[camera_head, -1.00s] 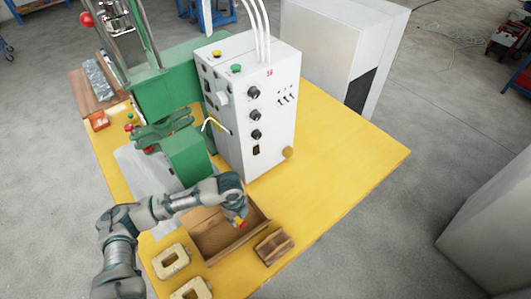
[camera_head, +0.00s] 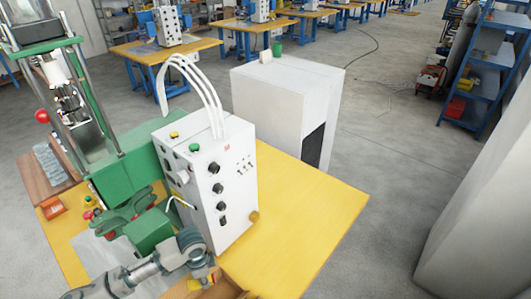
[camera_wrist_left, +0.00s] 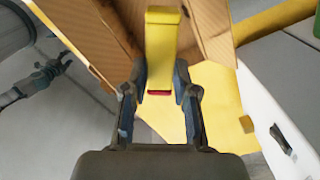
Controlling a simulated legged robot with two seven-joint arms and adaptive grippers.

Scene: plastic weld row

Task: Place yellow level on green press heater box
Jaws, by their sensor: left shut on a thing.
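The yellow level (camera_wrist_left: 162,45) is a small bar with a red end. It sits between the fingers of my left gripper (camera_wrist_left: 163,82), which is shut on it. In the head view my left gripper (camera_head: 207,279) is low, in front of the heater box, with a bit of the yellow level showing at its tip. The heater box (camera_head: 232,187) is a white cabinet with black knobs, coloured buttons and white hoses on its flat top. It stands beside the green press (camera_head: 115,170). My right gripper is in neither view.
A wooden box (camera_head: 228,287) lies under my left gripper and is cut off below; it also shows in the wrist view (camera_wrist_left: 213,30). The yellow table (camera_head: 305,200) is clear to the right. A white cabinet (camera_head: 270,105) stands behind. Hoses rise from the box top.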

